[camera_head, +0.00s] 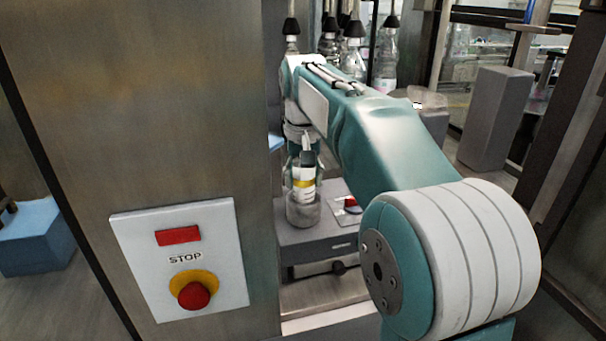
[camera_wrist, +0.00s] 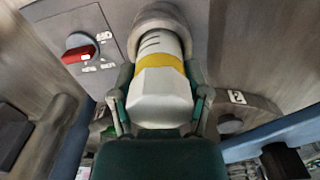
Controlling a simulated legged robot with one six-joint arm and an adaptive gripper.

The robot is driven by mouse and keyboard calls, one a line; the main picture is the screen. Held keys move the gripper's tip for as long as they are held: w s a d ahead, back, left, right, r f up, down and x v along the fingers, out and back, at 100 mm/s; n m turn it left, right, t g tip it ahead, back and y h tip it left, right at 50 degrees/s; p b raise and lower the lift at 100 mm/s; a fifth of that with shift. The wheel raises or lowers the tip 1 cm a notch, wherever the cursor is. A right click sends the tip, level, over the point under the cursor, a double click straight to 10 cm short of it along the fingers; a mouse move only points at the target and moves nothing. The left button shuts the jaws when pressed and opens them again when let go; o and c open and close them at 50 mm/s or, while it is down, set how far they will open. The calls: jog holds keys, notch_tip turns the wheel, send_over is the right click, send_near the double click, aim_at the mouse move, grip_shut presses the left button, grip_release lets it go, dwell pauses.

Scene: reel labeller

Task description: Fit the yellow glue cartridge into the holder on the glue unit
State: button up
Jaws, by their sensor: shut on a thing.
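The glue cartridge (camera_wrist: 160,90), white with a yellow band and dark marks, stands nearly upright in the head view (camera_head: 304,182). My gripper (camera_wrist: 160,78) is shut on it, with one finger on each side; in the head view the gripper (camera_head: 303,160) comes down from above. The grey, cup-like holder (camera_head: 302,212) stands on the grey glue unit (camera_head: 318,246). In the wrist view the cartridge's far end is inside the rim of the holder (camera_wrist: 158,14). How deep it sits is hidden.
A red knob (camera_wrist: 80,52) on a pale plate is beside the holder. A steel cabinet (camera_head: 150,110) with a STOP panel (camera_head: 180,258) stands close on the left. Bottles (camera_head: 385,55) hang behind my arm. A grey box (camera_head: 495,118) stands at the right.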

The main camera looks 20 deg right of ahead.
jog(key=o, duration=1.4)
notch_tip(320, 180, up, 11)
jog(key=shift+w+r, duration=0.1)
jog(key=shift+r, duration=0.35)
